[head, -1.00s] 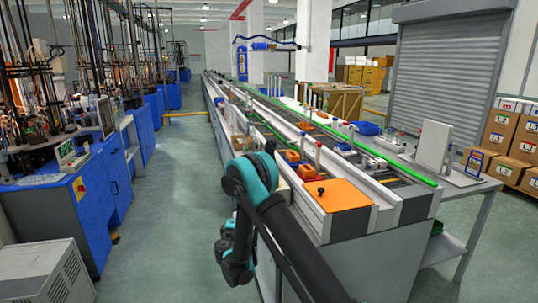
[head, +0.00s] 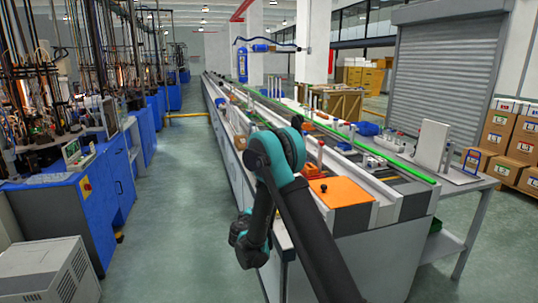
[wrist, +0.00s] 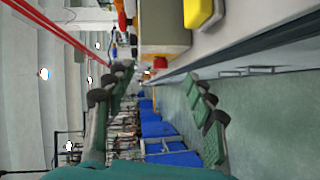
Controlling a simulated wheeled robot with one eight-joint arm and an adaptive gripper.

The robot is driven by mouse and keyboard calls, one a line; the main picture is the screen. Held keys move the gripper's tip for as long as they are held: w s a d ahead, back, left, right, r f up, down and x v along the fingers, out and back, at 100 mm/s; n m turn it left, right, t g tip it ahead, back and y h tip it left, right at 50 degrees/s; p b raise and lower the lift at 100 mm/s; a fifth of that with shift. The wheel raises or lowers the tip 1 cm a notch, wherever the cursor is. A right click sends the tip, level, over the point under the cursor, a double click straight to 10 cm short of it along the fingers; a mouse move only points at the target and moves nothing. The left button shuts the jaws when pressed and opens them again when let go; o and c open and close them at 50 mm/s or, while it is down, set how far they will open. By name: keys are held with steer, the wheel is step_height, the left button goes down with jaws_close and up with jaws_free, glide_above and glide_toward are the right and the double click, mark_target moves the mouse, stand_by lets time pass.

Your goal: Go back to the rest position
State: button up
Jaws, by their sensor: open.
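My gripper (wrist: 162,92) shows in the wrist view with its two green, dark-tipped fingers spread wide apart. Nothing is between them. The wrist picture is turned sideways, with the aisle floor and blue machines beyond the fingers. In the head view my teal and black arm is folded in front of the long bench (head: 345,222). I cannot make out the fingers there.
An orange plate (head: 341,191) with a black knob lies on the bench's near end. Blue machines (head: 88,210) line the left side, with a grey box (head: 48,272) in front. The aisle floor (head: 165,215) between is clear. Boxes (head: 500,130) stand right.

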steer(key=s+d+r+m+g, duration=0.2)
steer(key=s+d+m+g, duration=0.15)
steer(key=s+d, duration=0.6)
steer(key=s+d+r+m+g, duration=0.35)
steer(key=s+d, duration=0.25)
steer(key=d, duration=0.6)
steer(key=s+d+f+m+g+y, duration=0.1)
steer(key=s+f+m+g+y, duration=0.1)
steer(key=s, duration=1.1)
steer(key=s+f+m+g+y, duration=0.2)
steer(key=s+f+m, duration=0.1)
steer(key=s, duration=1.1)
steer(key=shift+d+m, duration=0.4)
steer(key=shift+m, duration=0.2)
